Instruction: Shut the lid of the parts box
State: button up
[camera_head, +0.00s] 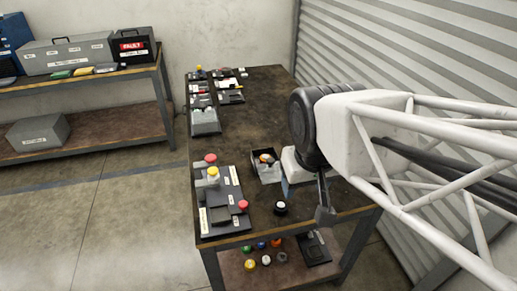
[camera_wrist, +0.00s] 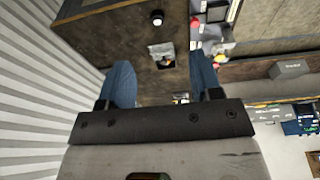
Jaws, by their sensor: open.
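The parts box (camera_head: 267,176) is a small dark open-topped box on the right half of the table, with orange and pale items showing inside. Its lid appears to stand open, but its exact angle is too small to tell. The box also shows in the wrist view (camera_wrist: 161,50), seen between my fingers. My gripper (camera_head: 286,189) is just right of the box in the head view, partly hidden by my arm. In the wrist view its two blue fingers (camera_wrist: 161,66) are wide apart with nothing held. I see no clear contact with the box.
A black round knob with a white top (camera_head: 280,207) stands in front of the box. A panel with red and yellow buttons (camera_head: 222,205) lies to the left. More devices (camera_head: 204,120) stand at the table's far left. A corrugated wall (camera_head: 400,50) borders the right side.

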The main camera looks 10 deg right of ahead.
jog(key=shift+w+d, duration=0.15)
jog(key=shift+w, duration=0.05)
jog(key=c, duration=0.5)
jog(key=shift+t+h, duration=0.5)
jog(key=shift+h, duration=0.2)
jog(key=w+d, duration=0.2)
jog(key=w, duration=0.1)
jog(key=shift+w+d+f, duration=0.15)
jog(key=shift+w+d, duration=0.05)
jog(key=shift+d, duration=0.2)
grip_shut()
jog(key=w+d+f+n+t+h, duration=0.1)
jog(key=w+d+n+t, duration=0.3)
jog(key=w, duration=0.5)
jog(key=w+d+f+n+t, duration=0.2)
jog(key=w+d+n, duration=0.25)
jog(key=w, duration=0.55)
notch_tip(320, 180, down, 15)
jog(key=w+n+g+y, duration=0.1)
jog(key=n+g+y, duration=0.4)
jog(key=n+y, duration=0.3)
jog(key=shift+w+n, duration=0.35)
jog(key=shift+n, duration=1.2)
